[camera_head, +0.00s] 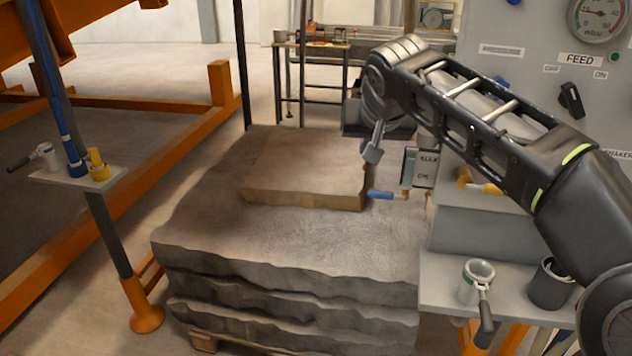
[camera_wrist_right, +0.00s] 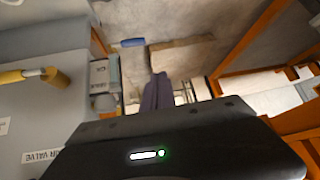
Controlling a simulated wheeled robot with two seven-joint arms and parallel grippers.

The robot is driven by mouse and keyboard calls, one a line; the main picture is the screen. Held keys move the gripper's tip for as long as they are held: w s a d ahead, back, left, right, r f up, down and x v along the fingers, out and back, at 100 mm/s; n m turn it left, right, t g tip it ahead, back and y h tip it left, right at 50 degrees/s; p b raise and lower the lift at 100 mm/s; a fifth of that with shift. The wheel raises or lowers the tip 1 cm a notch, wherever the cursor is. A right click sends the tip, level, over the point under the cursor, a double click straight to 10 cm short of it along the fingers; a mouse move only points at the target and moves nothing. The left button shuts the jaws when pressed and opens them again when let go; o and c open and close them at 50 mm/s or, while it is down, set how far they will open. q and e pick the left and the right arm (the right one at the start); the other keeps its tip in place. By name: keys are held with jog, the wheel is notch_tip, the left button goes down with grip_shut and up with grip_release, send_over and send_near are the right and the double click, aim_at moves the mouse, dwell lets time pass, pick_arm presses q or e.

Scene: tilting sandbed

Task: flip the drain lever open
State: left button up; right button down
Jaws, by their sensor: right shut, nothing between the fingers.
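A short blue-handled lever (camera_head: 381,195) juts out level to the left from a small upright plate with dark lettering (camera_head: 416,170). It is probably the drain lever, but the lettering is too small to read. In the right wrist view the blue handle (camera_wrist_right: 132,42) shows beyond the fingertips, with the plate (camera_wrist_right: 98,76) left of them. My right gripper (camera_head: 374,148) points down just above and left of the handle, with a gap between them. Its fingers (camera_wrist_right: 158,88) are shut and empty. My left gripper is out of view.
A grey housing carries a yellow lever (camera_head: 478,183), close right of the plate. Stacked sand-coloured slabs (camera_head: 290,240) lie below. A grey shelf (camera_head: 440,280) holds a handled cup (camera_head: 476,280) and a dark cup (camera_head: 551,285). An orange frame (camera_head: 100,235) stands left.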

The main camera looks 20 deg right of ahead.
aim_at(382, 193)
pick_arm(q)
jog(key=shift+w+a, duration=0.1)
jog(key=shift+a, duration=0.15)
pick_arm(e)
jog(key=s, duration=0.1)
jog(key=s+d+f+m+g, duration=0.1)
jog(key=s+m+g, duration=0.1)
jog(key=shift+s+d+f+h, duration=0.2)
jog(key=shift+d+h, duration=0.1)
jog(key=shift+h, duration=0.1)
jog(key=x, duration=1.4)
jog(key=shift+s+d+f, duration=0.1)
jog(key=shift+s, duration=0.1)
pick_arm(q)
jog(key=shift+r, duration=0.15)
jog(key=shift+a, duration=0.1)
